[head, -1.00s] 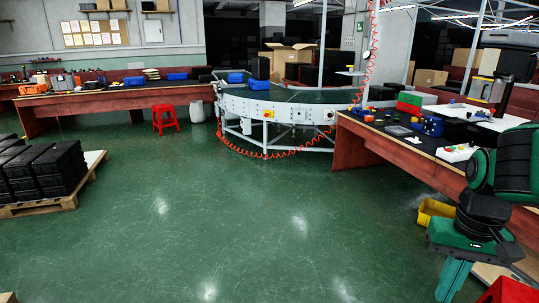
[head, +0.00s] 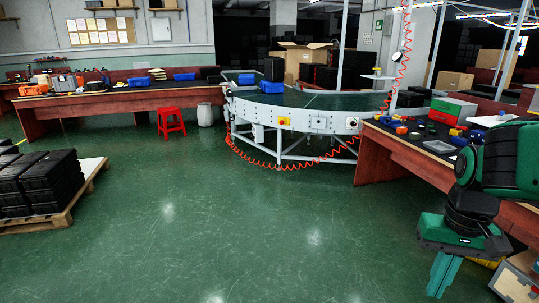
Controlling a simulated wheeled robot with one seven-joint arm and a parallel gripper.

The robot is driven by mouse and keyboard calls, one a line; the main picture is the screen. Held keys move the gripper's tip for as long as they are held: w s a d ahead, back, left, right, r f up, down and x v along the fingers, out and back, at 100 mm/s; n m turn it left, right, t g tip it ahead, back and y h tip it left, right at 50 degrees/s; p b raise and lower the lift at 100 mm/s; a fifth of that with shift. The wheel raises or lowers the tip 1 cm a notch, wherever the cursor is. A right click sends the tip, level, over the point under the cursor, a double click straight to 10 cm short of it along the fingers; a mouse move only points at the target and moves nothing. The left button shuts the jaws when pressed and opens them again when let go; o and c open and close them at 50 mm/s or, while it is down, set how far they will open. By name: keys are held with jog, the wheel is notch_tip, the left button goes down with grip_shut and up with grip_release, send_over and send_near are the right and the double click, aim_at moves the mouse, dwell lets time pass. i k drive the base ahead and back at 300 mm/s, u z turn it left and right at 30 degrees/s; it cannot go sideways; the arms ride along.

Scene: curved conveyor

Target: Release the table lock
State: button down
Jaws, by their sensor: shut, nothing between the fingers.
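A curved conveyor table (head: 318,121) with a white metal side and green top stands ahead at the far side of the floor. Its side carries a yellow box with a red button (head: 284,121) and a small white fitting with a dark centre (head: 352,123). I cannot tell which part is the table lock. My gripper (head: 440,277), with green fingers pointing down, is at the lower right. It is shut and empty, over the floor, well away from the conveyor.
A workbench (head: 385,155) with tools runs along the right, close to my arm. A red stool (head: 171,122) and a long bench (head: 85,106) stand back left. A pallet of black cases (head: 40,185) is at left. A coiled red hose (head: 262,163) hangs below the conveyor. The middle floor is clear.

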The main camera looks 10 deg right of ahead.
aim_at(463, 129)
jog(key=z, duration=0.05)
jog(key=i, duration=3.45)
jog(key=z, duration=0.55)
jog(key=i, duration=1.2)
jog(key=z, duration=0.85)
jog(key=i, duration=1.45)
jog(key=z, duration=0.85)
jog(key=i, duration=0.75)
jog(key=z, duration=0.15)
